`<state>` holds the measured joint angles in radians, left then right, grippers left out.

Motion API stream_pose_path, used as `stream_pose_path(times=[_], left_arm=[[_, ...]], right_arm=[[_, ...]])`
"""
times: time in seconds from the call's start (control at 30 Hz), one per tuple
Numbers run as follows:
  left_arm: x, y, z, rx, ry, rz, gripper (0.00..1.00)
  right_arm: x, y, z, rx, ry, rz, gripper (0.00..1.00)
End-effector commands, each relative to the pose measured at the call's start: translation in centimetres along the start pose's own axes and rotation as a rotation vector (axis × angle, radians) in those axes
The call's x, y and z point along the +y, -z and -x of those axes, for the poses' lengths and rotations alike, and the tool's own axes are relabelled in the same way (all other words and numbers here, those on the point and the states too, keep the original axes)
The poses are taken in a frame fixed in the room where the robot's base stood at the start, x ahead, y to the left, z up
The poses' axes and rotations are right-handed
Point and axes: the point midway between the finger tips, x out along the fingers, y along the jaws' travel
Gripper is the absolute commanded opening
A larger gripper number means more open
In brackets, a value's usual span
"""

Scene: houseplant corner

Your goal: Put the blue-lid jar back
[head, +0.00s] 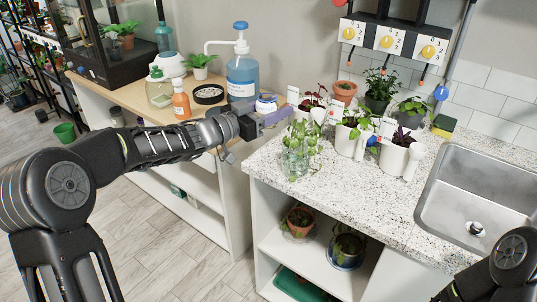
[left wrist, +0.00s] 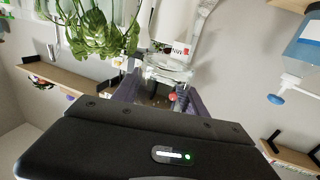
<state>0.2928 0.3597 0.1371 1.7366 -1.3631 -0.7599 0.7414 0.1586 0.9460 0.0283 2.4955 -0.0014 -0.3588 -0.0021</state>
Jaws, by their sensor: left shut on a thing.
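The blue-lid jar (head: 266,103) is in the head view, between the wooden shelf top and the speckled counter; its blue lid shows and the gripper hides much of its body. My left gripper (head: 272,114) is shut on it and holds it above the gap between the two surfaces, or just over their edges; I cannot tell its exact height. In the left wrist view clear glass (left wrist: 168,68) shows between the fingers (left wrist: 158,98). My right arm shows only in part at the lower right; its gripper is out of view.
The wooden top (head: 133,96) bears a blue pump bottle (head: 242,74), an orange bottle (head: 181,104) and a black dish (head: 208,94). On the counter (head: 268,160) stand glass vessels with cuttings (head: 298,152) and several potted plants. A sink (head: 480,190) is at right.

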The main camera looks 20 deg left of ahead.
Motion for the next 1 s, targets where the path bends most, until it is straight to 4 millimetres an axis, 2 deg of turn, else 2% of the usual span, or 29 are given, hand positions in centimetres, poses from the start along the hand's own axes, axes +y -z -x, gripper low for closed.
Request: stream_pose_path(times=[0.33, 0.43, 0.77, 1.0], left_arm=[[0.0, -5.3, 0.0, -0.002, 0.001, 0.003, 0.01], [0.0, -6.1, 0.0, 0.000, -0.001, 0.001, 0.01], [0.0, -6.3, 0.0, 0.000, -0.001, 0.001, 0.01], [0.0, -9.2, 0.0, -0.001, 0.000, 0.003, 0.01]], right_arm=[[0.3, 0.0, -0.8, 0.000, 0.000, 0.000, 0.65], [0.3, 0.0, -0.8, 0.000, 0.000, 0.000, 0.65], [0.3, 0.0, -0.8, 0.000, 0.000, 0.000, 0.65], [0.5, 0.0, -1.1, 0.000, 0.000, 0.000, 0.65]])
